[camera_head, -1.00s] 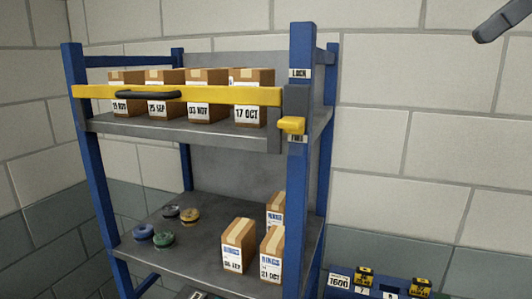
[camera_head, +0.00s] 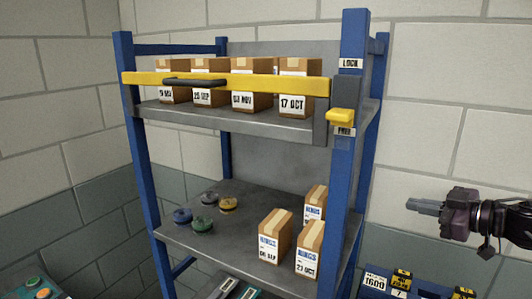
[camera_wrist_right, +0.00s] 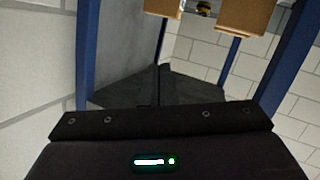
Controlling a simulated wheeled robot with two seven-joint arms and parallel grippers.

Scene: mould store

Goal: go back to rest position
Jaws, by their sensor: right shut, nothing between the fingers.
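My right gripper (camera_head: 412,206) is at the right of the head view, pointing left, beside the blue rack post and in front of the pale block wall. Its fingers are together with nothing between them. My left gripper is not in the head view.
A blue rack (camera_head: 355,150) holds dated cartons behind a yellow bar (camera_head: 280,84). A yellow latch (camera_head: 340,117) sits between LOCK and FREE labels.

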